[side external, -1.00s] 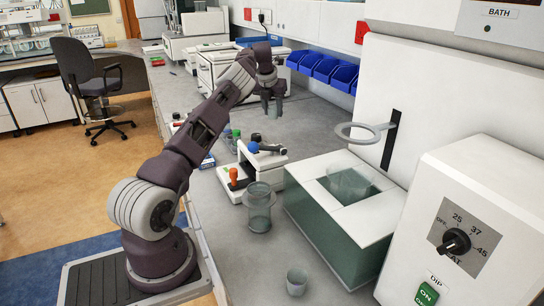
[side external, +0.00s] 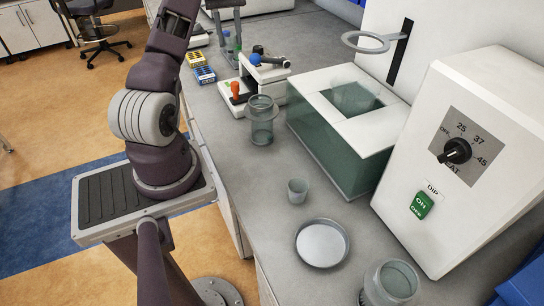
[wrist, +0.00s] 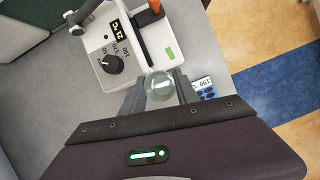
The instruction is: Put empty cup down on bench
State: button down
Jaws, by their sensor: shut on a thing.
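In the wrist view my gripper (wrist: 160,92) is shut on a clear glass cup (wrist: 160,86), which sits between the two fingertips. No contents can be made out in it. Gripper and held cup are above a grey bench (wrist: 75,105), beside a white instrument; their height cannot be told. They are outside the side view, where only my lower arm shows. The bench also shows in the side view (side external: 255,190). Another small cup (side external: 297,191) stands upright on it.
A white instrument (wrist: 108,75) with a dial lies close to the fingers. In the side view, a glass jar (side external: 262,125), water bath (side external: 330,140), round dish (side external: 322,243) and front jar (side external: 390,285) occupy the bench. Small boxes (side external: 204,76) lie near its left edge.

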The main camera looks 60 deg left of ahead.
jog(key=s+d+m+g+y, duration=0.1)
jog(key=s+d+m, duration=0.3)
jog(key=d, duration=0.5)
jog(key=s+d+m+g+y, duration=0.1)
jog(key=s+d+m, duration=0.35)
jog(key=d, duration=0.45)
jog(key=s+d+m+g+y, duration=0.1)
jog(key=s+d+m+y, duration=0.1)
jog(key=s+d+m, duration=0.45)
jog(key=w+d+f+n+h, duration=0.1)
jog(key=w+d+n, duration=0.1)
jog(key=w+d, duration=0.4)
jog(key=w+d+f+n, duration=0.15)
jog(key=w+d, duration=0.25)
jog(key=d, duration=0.5)
notch_tip(320, 180, down, 9)
jog(key=shift+s+f, duration=0.1)
jog(key=shift+s, duration=0.05)
